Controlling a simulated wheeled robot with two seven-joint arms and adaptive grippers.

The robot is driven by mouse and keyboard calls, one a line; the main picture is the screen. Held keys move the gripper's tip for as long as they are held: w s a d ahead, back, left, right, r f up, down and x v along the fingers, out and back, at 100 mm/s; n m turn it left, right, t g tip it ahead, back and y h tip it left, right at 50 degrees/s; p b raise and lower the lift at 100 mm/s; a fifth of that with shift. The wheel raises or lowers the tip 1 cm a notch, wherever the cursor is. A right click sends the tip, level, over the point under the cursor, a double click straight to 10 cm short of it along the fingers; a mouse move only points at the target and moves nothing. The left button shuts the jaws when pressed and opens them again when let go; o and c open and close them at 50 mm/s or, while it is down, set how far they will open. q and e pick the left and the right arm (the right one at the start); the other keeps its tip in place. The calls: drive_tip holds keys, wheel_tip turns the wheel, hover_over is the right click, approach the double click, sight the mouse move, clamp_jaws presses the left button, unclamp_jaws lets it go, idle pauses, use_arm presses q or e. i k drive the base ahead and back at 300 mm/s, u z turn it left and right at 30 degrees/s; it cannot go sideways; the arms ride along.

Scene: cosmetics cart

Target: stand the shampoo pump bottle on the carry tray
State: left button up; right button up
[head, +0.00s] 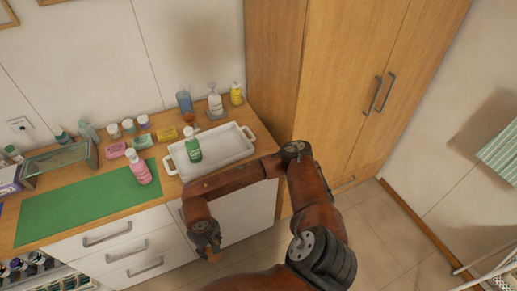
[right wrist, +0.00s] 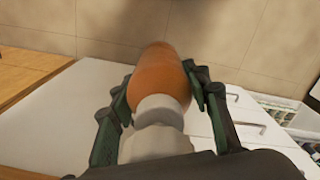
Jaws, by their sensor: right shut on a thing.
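The white carry tray (head: 236,147) lies on the wooden counter, with a handle at each end. A green bottle with a white top (head: 192,146) stands upright in its left part. A pink bottle with a pale top (head: 139,168) stands left of the tray, by the green mat. I cannot tell from labels which bottle is the shampoo. My right gripper (head: 207,243) hangs in front of the drawers, below the counter edge and apart from the tray. In the right wrist view it is shut on a rounded orange-brown thing (right wrist: 160,72) with a white part toward the palm. My left gripper is out of view.
A clear pump bottle (head: 215,101), a yellow bottle (head: 236,94) and a blue cup (head: 184,101) stand behind the tray. Several small jars and soaps line the wall side. A tall wooden cabinet (head: 330,80) rises right of the counter.

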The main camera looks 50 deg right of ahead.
sight(227, 146)
drive_tip(key=z, duration=0.7)
drive_tip(key=i, duration=0.35)
